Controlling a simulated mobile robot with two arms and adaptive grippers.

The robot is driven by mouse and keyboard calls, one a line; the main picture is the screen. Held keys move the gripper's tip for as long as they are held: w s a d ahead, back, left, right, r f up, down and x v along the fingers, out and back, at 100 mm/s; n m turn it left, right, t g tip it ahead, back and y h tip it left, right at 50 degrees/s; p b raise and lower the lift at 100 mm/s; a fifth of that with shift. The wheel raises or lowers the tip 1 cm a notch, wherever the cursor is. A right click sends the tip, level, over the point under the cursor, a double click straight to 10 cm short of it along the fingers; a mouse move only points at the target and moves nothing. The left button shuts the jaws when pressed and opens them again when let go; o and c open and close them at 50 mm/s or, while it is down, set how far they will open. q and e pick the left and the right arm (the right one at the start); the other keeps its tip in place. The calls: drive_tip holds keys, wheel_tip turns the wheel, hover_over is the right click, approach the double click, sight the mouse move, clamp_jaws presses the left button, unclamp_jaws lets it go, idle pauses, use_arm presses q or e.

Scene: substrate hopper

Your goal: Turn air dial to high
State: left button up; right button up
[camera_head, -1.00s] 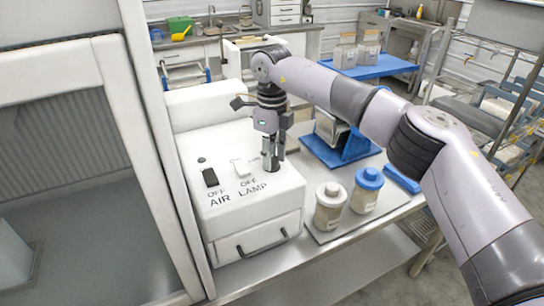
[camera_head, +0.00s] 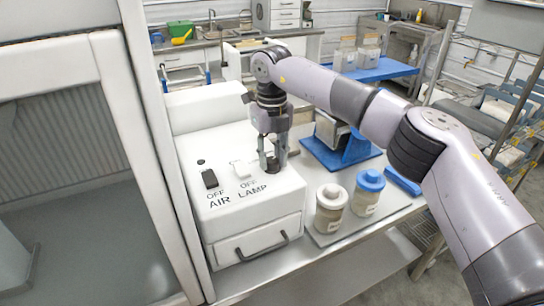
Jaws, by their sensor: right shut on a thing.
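The white control box (camera_head: 212,243) stands beside the glass-fronted cabinet. Its sloped top carries a black switch (camera_head: 209,179) marked OFF and AIR, and a white switch (camera_head: 241,169) marked OFF and LAMP. My right gripper (camera_head: 272,166) points down at the box top, to the right of the LAMP switch. Its fingers are shut on a small part there, seemingly the air dial, which they mostly hide. I cannot read the dial's mark or setting. My left gripper is not in view.
Two jars, one with a white lid (camera_head: 331,207) and one with a blue lid (camera_head: 368,193), stand close right of the box. A blue stand (camera_head: 345,153) is behind them. The cabinet frame (camera_head: 155,150) borders the box's left side.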

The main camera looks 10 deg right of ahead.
sight(272, 160)
drive_tip(key=shift+r, duration=0.1)
drive_tip(key=o, duration=1.2)
drive_tip(key=shift+c, duration=0.2)
wheel_tip(272, 160, up, 12)
